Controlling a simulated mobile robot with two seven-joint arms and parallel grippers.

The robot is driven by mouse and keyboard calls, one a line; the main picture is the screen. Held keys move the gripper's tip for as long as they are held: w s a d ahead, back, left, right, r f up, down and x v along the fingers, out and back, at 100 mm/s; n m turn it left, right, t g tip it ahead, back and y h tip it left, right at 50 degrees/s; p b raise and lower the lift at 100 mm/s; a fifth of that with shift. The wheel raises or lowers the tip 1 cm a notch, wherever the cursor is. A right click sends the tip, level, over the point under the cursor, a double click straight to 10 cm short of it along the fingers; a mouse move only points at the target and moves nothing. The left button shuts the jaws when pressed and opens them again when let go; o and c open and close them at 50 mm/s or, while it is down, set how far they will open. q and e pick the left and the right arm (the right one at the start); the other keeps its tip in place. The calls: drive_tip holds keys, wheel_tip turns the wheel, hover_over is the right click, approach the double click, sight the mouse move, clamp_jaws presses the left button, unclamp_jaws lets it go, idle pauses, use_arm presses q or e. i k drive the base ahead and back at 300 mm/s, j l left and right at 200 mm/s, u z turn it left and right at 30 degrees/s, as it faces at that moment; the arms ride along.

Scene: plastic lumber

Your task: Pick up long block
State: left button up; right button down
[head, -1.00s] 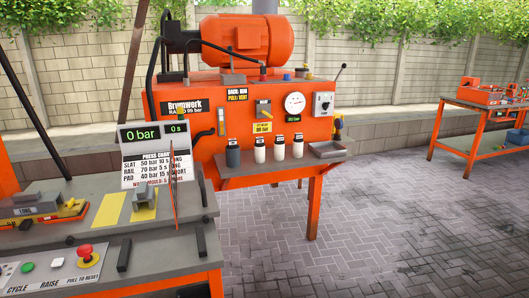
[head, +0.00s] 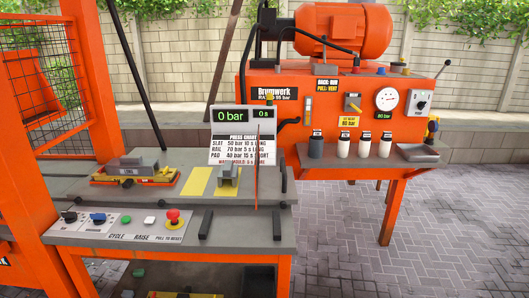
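A grey block (head: 137,161) sits in an orange and yellow holder (head: 106,179) on the grey press table, at the left in the head view. A small label on it appears to read LONG. A smaller grey block (head: 229,174) stands farther right on the table, by yellow-marked patches. Neither of my grippers shows in the head view.
A control panel (head: 120,222) with several buttons and a red knob runs along the table's front. A chart sign (head: 243,150) and a thin red rod (head: 257,165) stand at the back right. An orange pump bench (head: 350,100) is behind; paved floor at right is clear.

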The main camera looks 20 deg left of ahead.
sight(127, 164)
drive_tip(key=u, duration=1.5)
